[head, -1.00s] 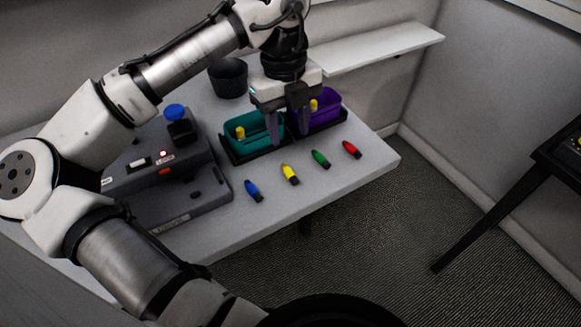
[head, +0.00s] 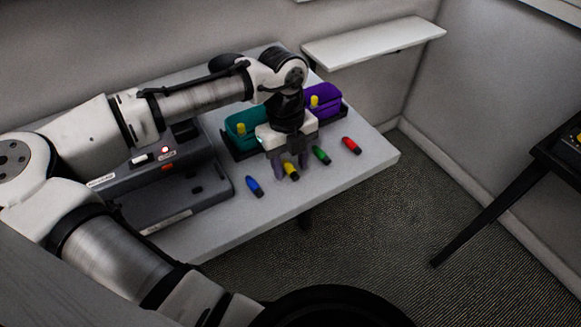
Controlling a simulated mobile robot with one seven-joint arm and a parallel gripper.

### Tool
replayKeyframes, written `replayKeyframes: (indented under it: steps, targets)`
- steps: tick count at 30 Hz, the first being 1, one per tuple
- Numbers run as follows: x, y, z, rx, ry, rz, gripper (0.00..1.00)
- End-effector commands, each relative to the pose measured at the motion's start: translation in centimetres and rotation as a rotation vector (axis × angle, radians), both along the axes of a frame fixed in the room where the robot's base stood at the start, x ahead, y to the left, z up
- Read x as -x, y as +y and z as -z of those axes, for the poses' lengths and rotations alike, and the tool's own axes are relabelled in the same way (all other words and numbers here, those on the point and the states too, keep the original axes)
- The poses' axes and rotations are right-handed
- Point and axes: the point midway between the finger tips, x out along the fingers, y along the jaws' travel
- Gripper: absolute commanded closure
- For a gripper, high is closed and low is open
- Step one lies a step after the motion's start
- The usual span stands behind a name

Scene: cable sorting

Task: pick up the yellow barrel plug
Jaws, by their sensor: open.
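The yellow barrel plug (head: 291,171) lies on the grey table, in a row between a blue plug (head: 254,187) and a green plug (head: 321,155). My gripper (head: 291,176) is open and points down over the yellow plug. Its fingers appear to stand on either side of the plug, one to the left and one to the right. The far end of the yellow plug is partly hidden by my gripper. I cannot tell whether the fingers touch it.
A red plug (head: 351,145) lies at the right end of the row. Behind are a teal bin (head: 237,121) and a purple bin (head: 325,94), each with a yellow item. A grey device (head: 190,205) stands at the left. The table's front right is clear.

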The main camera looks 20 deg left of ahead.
Motion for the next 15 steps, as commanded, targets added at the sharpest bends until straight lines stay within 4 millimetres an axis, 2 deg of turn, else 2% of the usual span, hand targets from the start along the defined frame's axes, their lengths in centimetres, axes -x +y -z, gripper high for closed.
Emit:
replayKeyframes:
  steps: [4,13,15]
  targets:
    - [-0.01,0.0,-0.02,0.0,0.0,0.0,0.58]
    - [-0.01,0.0,-0.04,0.0,0.0,0.0,0.97]
    - [-0.01,0.0,-0.04,0.0,0.0,0.0,1.0]
